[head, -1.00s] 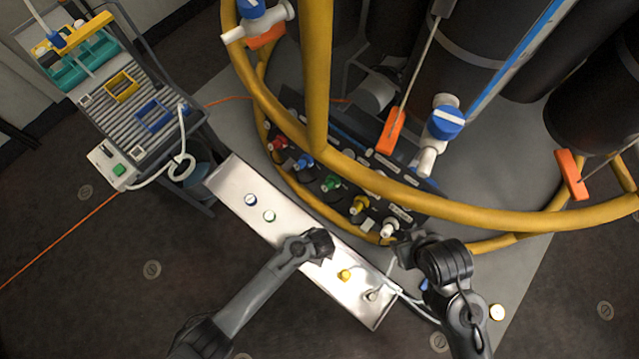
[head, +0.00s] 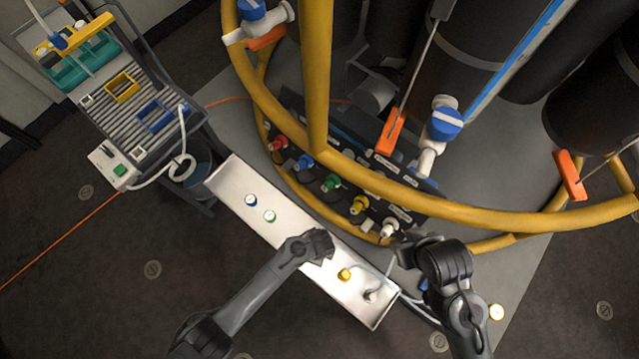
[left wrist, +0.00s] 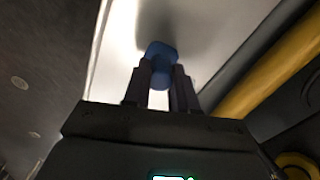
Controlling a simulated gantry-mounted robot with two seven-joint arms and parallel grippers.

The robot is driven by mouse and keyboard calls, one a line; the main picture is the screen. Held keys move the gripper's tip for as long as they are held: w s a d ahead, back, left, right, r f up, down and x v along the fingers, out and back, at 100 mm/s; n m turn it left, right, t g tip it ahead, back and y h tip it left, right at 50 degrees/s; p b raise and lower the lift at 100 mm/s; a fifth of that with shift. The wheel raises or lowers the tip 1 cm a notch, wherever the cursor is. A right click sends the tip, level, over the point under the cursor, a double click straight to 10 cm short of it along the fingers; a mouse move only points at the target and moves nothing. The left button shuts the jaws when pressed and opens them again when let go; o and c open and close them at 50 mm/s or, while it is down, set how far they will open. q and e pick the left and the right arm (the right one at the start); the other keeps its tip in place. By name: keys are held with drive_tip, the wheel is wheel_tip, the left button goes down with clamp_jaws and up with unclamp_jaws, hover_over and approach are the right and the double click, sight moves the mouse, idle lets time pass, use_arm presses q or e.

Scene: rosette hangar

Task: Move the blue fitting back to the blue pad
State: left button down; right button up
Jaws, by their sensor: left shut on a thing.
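My left gripper (left wrist: 160,85) is shut on the blue fitting (left wrist: 160,53), which shows between its fingers in the left wrist view, above the pale tray. In the head view my left gripper (head: 325,248) is over the middle of the metal tray (head: 228,181), and the fitting is hidden by the hand. The blue pad (head: 250,200), a small disc with a blue edge and white middle, lies up and left of the gripper on the tray. My right gripper (head: 403,250) is near the lower right of the panel; its fingers are too dark to read.
A green-edged disc (head: 269,216) lies beside the blue pad. A yellow fitting (head: 345,275) and a white fitting (head: 371,295) stand at the tray's lower end. A yellow rail (head: 450,213) curves past the panel with coloured ports. A rack (head: 125,95) stands at the upper left.

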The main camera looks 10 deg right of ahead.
use_arm(q)
drive_tip(key=shift+f, duration=0.3)
idle(0.7)
drive_tip(key=c, duration=0.8)
unclamp_jaws()
drive_tip(key=shift+r, duration=0.1)
wheel_tip(320, 180, up, 11)
drive_tip(key=p, duration=0.6)
drive_tip(key=shift+f, duration=0.2)
